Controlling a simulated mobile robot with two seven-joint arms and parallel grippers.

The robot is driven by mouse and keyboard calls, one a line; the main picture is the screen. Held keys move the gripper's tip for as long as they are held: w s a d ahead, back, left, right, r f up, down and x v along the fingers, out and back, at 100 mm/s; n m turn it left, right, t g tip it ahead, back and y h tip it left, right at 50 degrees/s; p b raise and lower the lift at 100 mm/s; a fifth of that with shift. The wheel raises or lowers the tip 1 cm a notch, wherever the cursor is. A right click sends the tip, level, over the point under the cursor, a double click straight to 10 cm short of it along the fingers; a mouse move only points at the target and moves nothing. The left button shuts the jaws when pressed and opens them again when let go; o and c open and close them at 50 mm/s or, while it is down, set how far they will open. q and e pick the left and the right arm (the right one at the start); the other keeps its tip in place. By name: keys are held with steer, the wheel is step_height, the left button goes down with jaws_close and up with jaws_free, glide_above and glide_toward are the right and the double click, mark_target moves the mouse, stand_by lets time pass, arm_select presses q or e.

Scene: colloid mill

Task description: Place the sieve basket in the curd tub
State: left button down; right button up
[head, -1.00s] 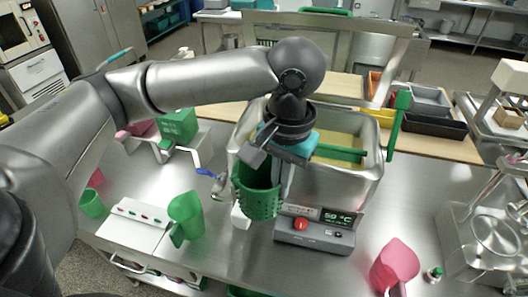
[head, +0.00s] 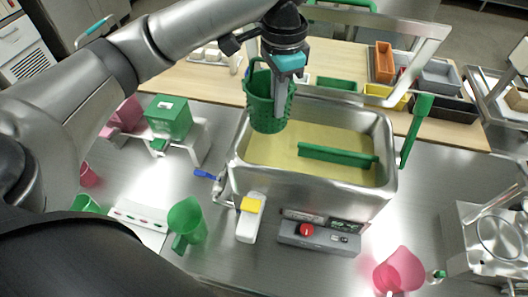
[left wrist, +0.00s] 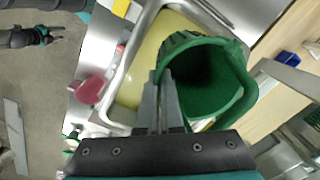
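The green sieve basket (head: 268,104) hangs upright from my left gripper (head: 280,108), over the back left corner of the curd tub (head: 318,190). In the left wrist view my left gripper's fingers (left wrist: 160,100) are shut on the basket's wall, and the basket (left wrist: 205,78) shows its open mouth. The steel tub holds a yellowish liquid (head: 300,150), and its rim also shows in the left wrist view (left wrist: 128,60). I cannot tell how far the basket's bottom is above the liquid. In the left wrist view my right gripper (left wrist: 45,35) is away from the tub; its opening is unclear.
A green bar (head: 338,155) lies across the tub, and a green handle (head: 414,130) rises at its right. A green jug (head: 187,222) and a pink jug (head: 400,270) stand in front. Coloured bins (head: 440,75) stand behind on the wooden board.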

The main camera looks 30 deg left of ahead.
mark_target(276, 127)
arm_select(q)
steer(key=shift+f, duration=0.3)
step_height(276, 127, down, 6)
steer(key=shift+s+r, duration=0.1)
steer(key=shift+s, duration=0.05)
step_height(276, 127, down, 13)
steer(key=shift+f+b, duration=0.2)
steer(key=shift+b, duration=0.2)
arm_select(e)
steer(key=shift+s+d+f, duration=0.25)
steer(key=shift+s+d, duration=0.05)
steer(key=shift+s, duration=0.3)
steer(key=shift+s+d+f, duration=0.2)
steer(key=shift+s+d, duration=0.1)
steer(key=shift+s, duration=0.3)
arm_select(q)
steer(key=shift+f, duration=0.1)
arm_select(e)
steer(key=shift+g, duration=0.3)
arm_select(q)
steer(key=c, duration=1.5)
jaws_free()
steer(key=shift+f, duration=0.1)
steer(key=shift+c, duration=0.2)
steer(key=o, duration=0.5)
steer(key=shift+c, duration=0.2)
arm_select(e)
steer(key=shift+s+d, duration=0.1)
steer(key=shift+d, duration=0.2)
